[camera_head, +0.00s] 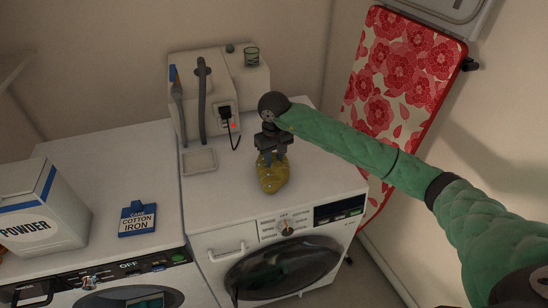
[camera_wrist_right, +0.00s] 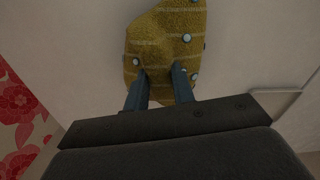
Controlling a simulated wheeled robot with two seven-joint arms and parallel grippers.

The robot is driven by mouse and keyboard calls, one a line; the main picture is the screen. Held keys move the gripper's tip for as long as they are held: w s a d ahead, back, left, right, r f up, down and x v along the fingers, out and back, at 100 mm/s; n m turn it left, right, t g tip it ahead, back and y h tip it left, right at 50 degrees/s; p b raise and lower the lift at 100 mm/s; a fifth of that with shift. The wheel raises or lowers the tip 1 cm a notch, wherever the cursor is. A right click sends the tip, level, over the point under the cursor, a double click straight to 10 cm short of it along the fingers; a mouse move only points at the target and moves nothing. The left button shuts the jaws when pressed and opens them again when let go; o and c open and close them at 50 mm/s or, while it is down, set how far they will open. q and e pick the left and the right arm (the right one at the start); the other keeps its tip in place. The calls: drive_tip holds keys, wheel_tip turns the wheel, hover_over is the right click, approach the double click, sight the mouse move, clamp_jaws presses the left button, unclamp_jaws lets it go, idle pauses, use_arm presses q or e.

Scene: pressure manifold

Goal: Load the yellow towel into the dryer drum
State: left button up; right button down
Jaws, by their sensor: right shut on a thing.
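The yellow towel (camera_head: 272,178) is a bunched cloth with pale dots over the white top of the right-hand machine. It also shows in the right wrist view (camera_wrist_right: 168,40). My right gripper (camera_head: 270,158) points down and is shut on the towel's upper part; its fingers (camera_wrist_right: 160,82) press into the cloth. I cannot tell whether the towel touches the top. The right-hand machine (camera_head: 210,212) has a dial, a display and a dark round door (camera_head: 282,272) that looks closed. The drum inside is hidden. My left gripper is not in view.
A white appliance (camera_head: 208,95) with a grey hose and a cable stands behind, with a shallow tray (camera_head: 199,161) before it. A red floral ironing board (camera_head: 400,75) leans at right.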

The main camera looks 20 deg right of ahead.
drive_tip(key=c, duration=1.6)
unclamp_jaws()
drive_tip(key=o, duration=0.4)
drive_tip(key=shift+o, duration=0.2)
